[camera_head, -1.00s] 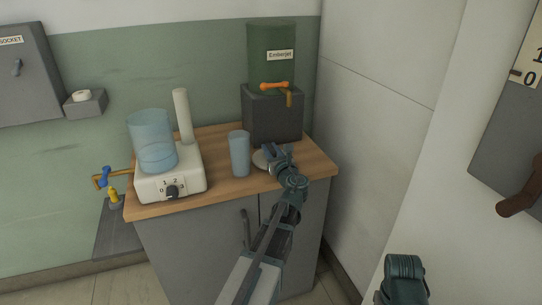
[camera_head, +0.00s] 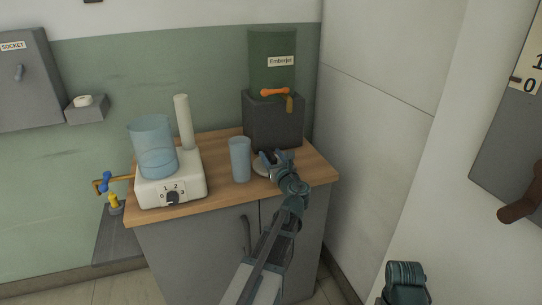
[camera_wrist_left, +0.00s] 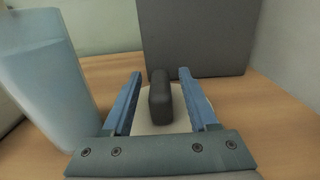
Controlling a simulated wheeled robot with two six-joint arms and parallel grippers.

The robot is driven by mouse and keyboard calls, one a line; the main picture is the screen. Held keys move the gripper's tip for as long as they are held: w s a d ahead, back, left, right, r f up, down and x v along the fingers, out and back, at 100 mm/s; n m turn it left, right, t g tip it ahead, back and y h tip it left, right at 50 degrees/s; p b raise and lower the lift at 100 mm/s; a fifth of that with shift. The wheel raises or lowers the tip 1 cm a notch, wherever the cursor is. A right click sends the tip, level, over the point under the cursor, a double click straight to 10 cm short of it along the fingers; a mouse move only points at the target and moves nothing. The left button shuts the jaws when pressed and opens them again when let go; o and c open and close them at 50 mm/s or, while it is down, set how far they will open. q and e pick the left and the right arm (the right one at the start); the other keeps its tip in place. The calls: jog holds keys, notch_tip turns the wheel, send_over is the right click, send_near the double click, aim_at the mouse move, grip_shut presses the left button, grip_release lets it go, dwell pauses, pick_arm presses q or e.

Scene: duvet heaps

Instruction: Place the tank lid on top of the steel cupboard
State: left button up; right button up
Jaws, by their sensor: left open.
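The tank lid, a pale round disc with a dark upright grip, lies on the wooden worktop in front of the dark block. In the head view its pale edge (camera_head: 260,170) shows beside my left gripper (camera_head: 268,157), which covers much of it. In the left wrist view the lid's dark grip (camera_wrist_left: 160,98) stands between the two blue fingers of my left gripper (camera_wrist_left: 158,76). The fingers are open, with a gap on both sides of the grip. A grey cupboard (camera_head: 190,255) with door handles stands under the worktop; I cannot tell if it is steel.
A blue cup (camera_head: 240,160) stands close left of my left gripper. A green tank (camera_head: 272,65) labelled Emberjet sits on the dark block (camera_head: 272,122) behind it. A white machine (camera_head: 170,185) with a clear blue vessel (camera_head: 152,142) stands at the worktop's left.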

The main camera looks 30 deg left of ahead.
pick_arm(q)
jog(key=v, duration=1.1)
jog(key=shift+s+d, duration=0.2)
jog(key=s+d+n+g+h+p, duration=0.6)
jog(key=s+d+n+p, duration=0.4)
jog(key=d, duration=0.4)
jog(key=s+d+n+g+h+p, duration=0.5)
jog(key=s+d+n+p, duration=0.4)
jog(key=d+n+p, duration=0.3)
jog(key=shift+s+d+r+g+h, duration=0.25)
jog(key=shift+s+d+g+h, duration=0.15)
jog(key=shift+d+h, duration=0.5)
